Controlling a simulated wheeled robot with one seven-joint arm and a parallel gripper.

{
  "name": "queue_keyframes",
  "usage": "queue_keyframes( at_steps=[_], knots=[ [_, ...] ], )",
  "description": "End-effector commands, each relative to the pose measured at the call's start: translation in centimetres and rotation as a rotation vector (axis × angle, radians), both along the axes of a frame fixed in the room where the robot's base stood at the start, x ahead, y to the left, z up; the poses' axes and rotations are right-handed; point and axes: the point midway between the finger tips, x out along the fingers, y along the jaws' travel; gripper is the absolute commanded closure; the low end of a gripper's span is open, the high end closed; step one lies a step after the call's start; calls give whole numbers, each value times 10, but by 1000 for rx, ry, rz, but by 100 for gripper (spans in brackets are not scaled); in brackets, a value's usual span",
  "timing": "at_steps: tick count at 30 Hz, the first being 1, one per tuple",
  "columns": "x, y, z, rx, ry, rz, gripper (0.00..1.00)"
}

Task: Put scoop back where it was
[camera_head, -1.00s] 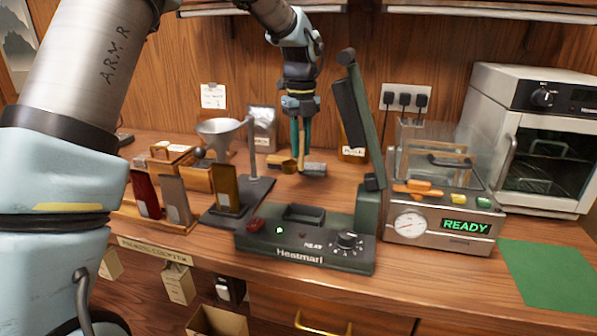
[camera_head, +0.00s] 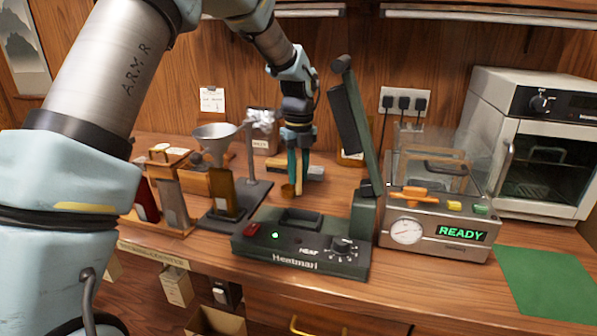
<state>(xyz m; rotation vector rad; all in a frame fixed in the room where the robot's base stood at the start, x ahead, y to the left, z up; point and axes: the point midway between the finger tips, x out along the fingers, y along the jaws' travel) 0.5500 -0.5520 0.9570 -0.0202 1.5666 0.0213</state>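My gripper (camera_head: 299,172) points down over the back middle of the counter, behind the dark green heat sealer. Its teal fingers are shut on the upright wooden handle of the scoop (camera_head: 288,190). The scoop's small brass-coloured bowl is at the lower left of the fingers, close above the counter; I cannot tell whether it touches. A low wood-and-grey block (camera_head: 314,173) lies just behind the gripper and is partly hidden by it.
The heat sealer (camera_head: 262,254) stands in front with its lid arm raised at right. A funnel stand (camera_head: 216,132) and pouch rack (camera_head: 186,232) are left. A machine reading READY (camera_head: 408,258) and a green mat (camera_head: 550,290) are right.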

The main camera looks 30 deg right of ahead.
Motion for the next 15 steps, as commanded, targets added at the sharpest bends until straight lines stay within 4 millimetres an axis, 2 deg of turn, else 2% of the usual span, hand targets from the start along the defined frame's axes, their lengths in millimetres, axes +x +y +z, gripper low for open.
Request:
queue_keyframes(
  at_steps=[1, 5, 15],
  knots=[
    [0, 0, 0, 0, 0, 0, 63],
    [0, 0, 0, 0, 0, 0, 48],
    [0, 0, 5, -2, -1, 1, 48]
  ],
)
